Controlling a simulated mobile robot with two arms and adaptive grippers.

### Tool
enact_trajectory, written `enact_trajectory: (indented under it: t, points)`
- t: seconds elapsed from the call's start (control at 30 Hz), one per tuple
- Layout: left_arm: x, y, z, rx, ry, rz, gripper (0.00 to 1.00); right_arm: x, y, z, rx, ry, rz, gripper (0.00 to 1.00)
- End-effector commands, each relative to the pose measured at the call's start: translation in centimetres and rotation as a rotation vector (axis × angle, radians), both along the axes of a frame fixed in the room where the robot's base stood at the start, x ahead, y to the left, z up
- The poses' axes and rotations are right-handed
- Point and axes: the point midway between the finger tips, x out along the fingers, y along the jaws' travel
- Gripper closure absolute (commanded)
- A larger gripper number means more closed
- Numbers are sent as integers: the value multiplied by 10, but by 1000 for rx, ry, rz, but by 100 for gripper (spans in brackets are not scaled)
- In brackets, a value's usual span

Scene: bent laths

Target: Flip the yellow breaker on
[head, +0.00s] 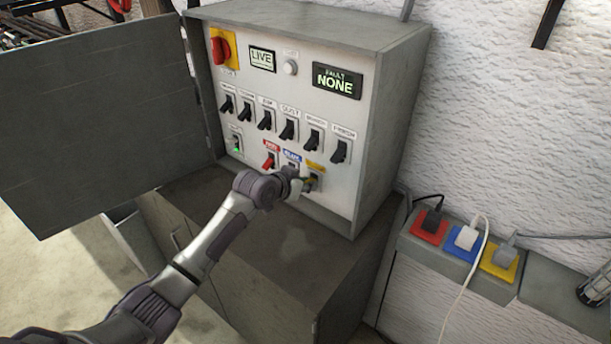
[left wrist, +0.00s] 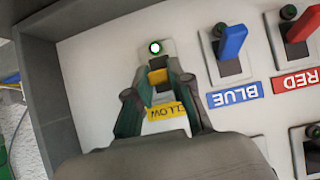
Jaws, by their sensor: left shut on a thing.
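The grey breaker panel (head: 300,80) stands with its door open. The yellow breaker's lever (left wrist: 157,76) sits between the fingers of my left gripper (head: 308,183), which is shut on it; it also shows in the left wrist view (left wrist: 160,84). In that view, upside down, the yellow label (left wrist: 167,111) is partly hidden by the gripper, and a small lamp (left wrist: 155,47) beside the lever is lit. The blue breaker (left wrist: 233,41) and red breaker (left wrist: 303,26) are beside it, with dark lamps. My right gripper is not in view.
Several black breakers (head: 289,129) form a row above the coloured ones. A display (head: 338,81) reads "NONE" and another (head: 262,58) reads "LIVE". The open door (head: 100,110) is at the left. Red, blue and yellow sockets (head: 499,261) with plugs are at the right.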

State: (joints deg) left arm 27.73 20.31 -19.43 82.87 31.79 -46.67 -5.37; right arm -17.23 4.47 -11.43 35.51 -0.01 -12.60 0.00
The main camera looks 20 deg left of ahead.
Motion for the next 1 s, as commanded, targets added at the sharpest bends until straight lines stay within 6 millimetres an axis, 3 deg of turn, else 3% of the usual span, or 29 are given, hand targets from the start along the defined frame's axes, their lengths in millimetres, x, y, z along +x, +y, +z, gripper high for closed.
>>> enact_trajectory:
  t: [0.43, 1.0]
  points:
    - [5, -2, 11, 89, 241, 0, 100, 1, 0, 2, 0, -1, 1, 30]
    - [6, -2, 12, 106, 291, 0, 100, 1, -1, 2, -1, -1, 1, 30]
